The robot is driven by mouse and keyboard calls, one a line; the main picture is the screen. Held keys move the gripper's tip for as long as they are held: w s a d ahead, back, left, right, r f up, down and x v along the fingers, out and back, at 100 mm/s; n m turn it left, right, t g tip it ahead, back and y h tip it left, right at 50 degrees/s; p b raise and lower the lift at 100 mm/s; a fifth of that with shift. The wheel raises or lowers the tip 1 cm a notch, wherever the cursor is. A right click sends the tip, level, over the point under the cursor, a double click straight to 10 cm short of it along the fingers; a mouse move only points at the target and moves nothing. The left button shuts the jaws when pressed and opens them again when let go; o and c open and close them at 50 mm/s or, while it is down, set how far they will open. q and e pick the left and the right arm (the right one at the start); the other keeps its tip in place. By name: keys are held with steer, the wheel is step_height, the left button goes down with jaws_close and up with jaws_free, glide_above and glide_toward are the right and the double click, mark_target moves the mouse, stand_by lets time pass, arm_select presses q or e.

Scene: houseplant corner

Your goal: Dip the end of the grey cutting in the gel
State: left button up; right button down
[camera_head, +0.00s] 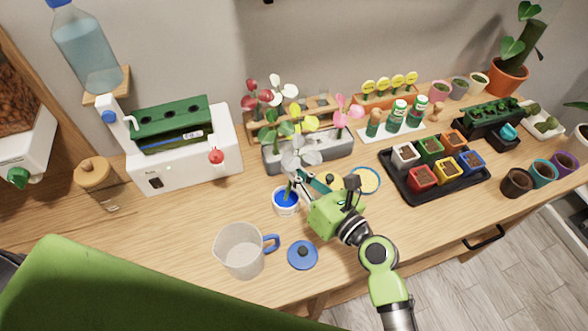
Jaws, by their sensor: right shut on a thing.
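The grey cutting (300,158) has pale grey petals on a green stem and stands roughly upright. My right gripper (299,181) is shut on its stem. The small white jar (286,210) with blue gel (284,199) stands on the table just below. The stem's lower end overlaps the gel in the picture; I cannot tell whether it is in the gel or just above it. A blue lid (303,256) with a dark knob lies in front of the jar, apart from it. My left gripper is not in view.
A grey trough (308,153) and rack with colored flowers are behind. Bare wood lies left of the jar.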

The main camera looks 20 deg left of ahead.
steer(key=shift+f+b, duration=0.45)
steer(key=shift+f, duration=0.3)
stand_by(0.8)
steer(key=shift+r, duration=0.15)
step_height(320, 180, up, 7)
steer(key=p, duration=0.8)
steer(key=shift+d, duration=0.1)
stand_by(0.7)
